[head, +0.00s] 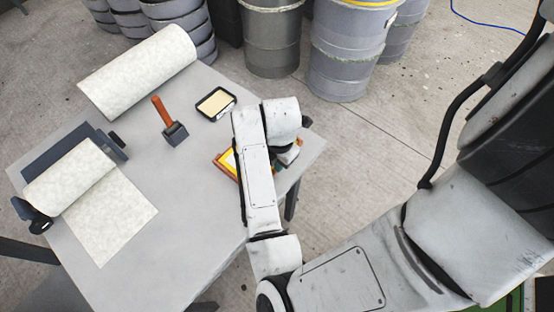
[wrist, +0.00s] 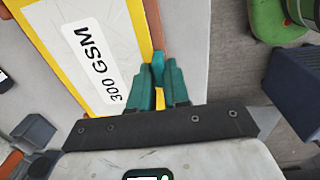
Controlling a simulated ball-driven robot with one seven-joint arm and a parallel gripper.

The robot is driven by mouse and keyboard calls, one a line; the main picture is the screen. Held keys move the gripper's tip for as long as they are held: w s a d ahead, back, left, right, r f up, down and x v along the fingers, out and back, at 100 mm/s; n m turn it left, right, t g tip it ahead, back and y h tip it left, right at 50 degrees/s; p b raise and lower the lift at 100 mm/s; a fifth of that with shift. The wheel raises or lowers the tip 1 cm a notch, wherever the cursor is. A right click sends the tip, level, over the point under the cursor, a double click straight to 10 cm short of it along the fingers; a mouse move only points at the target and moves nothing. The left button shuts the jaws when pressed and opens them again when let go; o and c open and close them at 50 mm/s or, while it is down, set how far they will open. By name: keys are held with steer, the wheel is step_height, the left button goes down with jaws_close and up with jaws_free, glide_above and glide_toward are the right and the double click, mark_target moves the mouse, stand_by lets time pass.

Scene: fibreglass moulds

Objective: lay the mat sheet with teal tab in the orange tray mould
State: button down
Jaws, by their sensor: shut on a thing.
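The orange tray mould (head: 222,164) lies near the table's right end in the head view, partly hidden behind my arm. In the wrist view its orange edge (wrist: 154,22) runs up from my gripper. My gripper (wrist: 161,78) is shut on the teal tab (wrist: 158,62) at this edge; its fingers are teal too. I cannot tell how much of this is the mat sheet.
Drums (head: 350,50) stand behind. The table's front middle is clear.

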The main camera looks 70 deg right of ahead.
stand_by(0.4)
steer(key=c, duration=1)
jaws_free()
steer(key=shift+r, duration=0.1)
steer(key=r, duration=0.7)
steer(key=r+p, duration=0.1)
steer(key=r, duration=0.2)
steer(key=shift+s+a+r, duration=0.1)
steer(key=shift+s+r, duration=0.15)
steer(key=shift+s, duration=0.1)
